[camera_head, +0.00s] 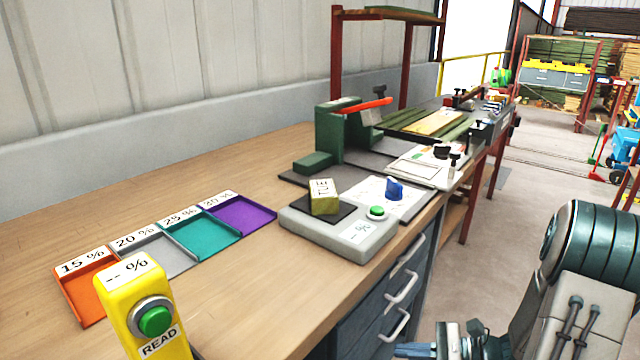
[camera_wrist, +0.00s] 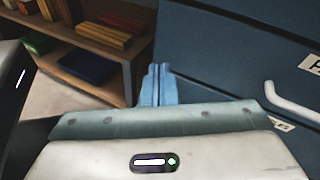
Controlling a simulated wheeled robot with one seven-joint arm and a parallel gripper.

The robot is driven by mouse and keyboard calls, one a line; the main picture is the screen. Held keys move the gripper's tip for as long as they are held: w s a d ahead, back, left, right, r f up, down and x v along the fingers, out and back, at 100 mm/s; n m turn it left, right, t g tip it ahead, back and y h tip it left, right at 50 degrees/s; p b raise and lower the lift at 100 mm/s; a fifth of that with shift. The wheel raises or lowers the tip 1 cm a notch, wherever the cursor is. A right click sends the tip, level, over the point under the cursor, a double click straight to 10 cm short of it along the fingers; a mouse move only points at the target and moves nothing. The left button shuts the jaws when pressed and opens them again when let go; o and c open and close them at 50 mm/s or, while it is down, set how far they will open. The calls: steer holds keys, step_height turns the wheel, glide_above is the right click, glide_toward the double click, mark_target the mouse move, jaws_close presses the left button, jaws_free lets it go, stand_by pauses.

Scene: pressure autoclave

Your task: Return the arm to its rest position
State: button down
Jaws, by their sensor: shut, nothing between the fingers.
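My gripper (camera_wrist: 158,85) shows in the wrist view with its blue fingers together and nothing between them. It hangs in front of the dark blue drawer cabinet (camera_wrist: 215,60), apart from any object on the bench as far as I can see. In the head view my arm is at the lower right, beside the bench's front edge, and part of the gripper shows at the bottom edge. The fingertips are not clear there.
The wooden bench (camera_head: 130,215) holds coloured trays, a yellow READ device (camera_head: 140,295), a grey scale (camera_head: 340,235) with a labelled block (camera_head: 323,197), and a green press (camera_head: 335,140). Drawer handles (camera_head: 400,285) stick out from the cabinet. The floor (camera_head: 500,240) beyond my arm is clear.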

steer(key=s+a+r+n+g+h+p, duration=0.35)
steer(key=s+r+n+p, duration=0.2)
steer(key=r, duration=0.45)
steer(key=s+a+r+n+g+h+p, duration=0.25)
steer(key=s+r+n+h+p, duration=0.2)
steer(key=r+p, duration=0.4)
step_height(320, 180, up, 20)
steer(key=s+d+n+t+h+p, duration=0.2)
steer(key=n+t+h+p, duration=0.2)
steer(key=n+h+p, duration=0.2)
steer(key=n+p, duration=0.2)
steer(key=p, duration=0.2)
steer(key=shift+d+f+n+h, duration=0.15)
steer(key=shift+d+n+h, duration=0.05)
steer(key=shift+n+h, duration=0.2)
